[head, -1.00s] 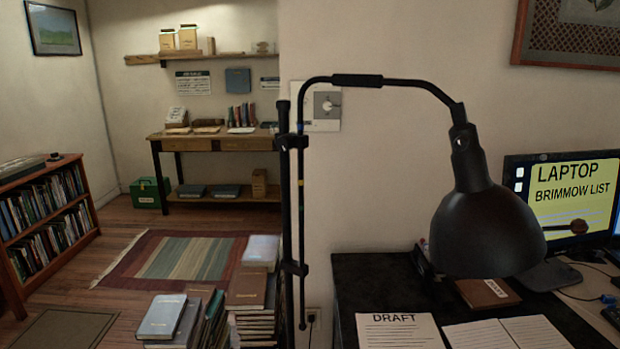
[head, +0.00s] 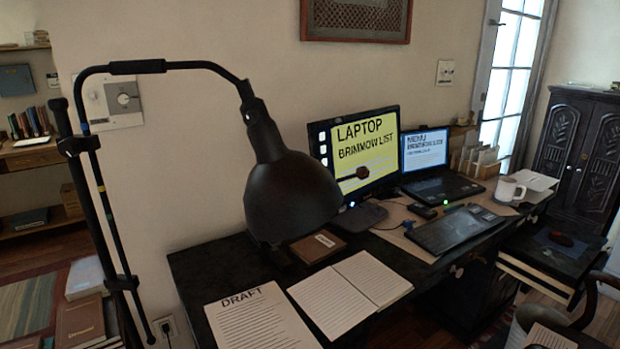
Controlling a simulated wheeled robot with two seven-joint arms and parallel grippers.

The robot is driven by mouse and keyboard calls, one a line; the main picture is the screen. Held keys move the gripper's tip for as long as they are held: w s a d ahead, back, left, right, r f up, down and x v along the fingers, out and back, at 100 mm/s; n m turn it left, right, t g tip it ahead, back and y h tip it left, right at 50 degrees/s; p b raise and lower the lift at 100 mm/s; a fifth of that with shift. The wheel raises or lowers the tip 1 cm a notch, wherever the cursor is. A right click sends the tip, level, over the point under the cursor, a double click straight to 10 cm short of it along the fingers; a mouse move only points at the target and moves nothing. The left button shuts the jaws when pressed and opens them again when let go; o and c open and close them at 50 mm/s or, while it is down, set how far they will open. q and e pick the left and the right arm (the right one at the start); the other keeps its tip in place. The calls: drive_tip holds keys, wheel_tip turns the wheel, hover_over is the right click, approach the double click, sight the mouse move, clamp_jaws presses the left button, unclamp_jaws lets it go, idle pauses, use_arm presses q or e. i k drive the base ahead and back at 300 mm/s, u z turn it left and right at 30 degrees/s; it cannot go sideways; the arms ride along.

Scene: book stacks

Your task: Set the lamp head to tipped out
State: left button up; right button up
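The black lamp head (head: 290,195) hangs from a curved arm (head: 165,67) in the middle of the head view. Its shade opens downward and leans slightly to the right, above the near part of the desk. A joint (head: 258,115) links the shade to the arm. The lamp's black stand (head: 100,190) rises at the left. Neither of my grippers shows in the view.
The dark desk (head: 200,268) holds a DRAFT sheet (head: 258,322), an open notebook (head: 350,293), a brown book (head: 317,247), a monitor (head: 362,150) and a laptop (head: 430,165). A white mug (head: 508,190) stands farther right. Book stacks (head: 80,320) stand at the lower left.

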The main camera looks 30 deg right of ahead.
sight(289, 194)
drive_tip(key=k, duration=0.65)
drive_tip(key=z, duration=0.65)
drive_tip(key=i, duration=1)
drive_tip(key=u, duration=0.5)
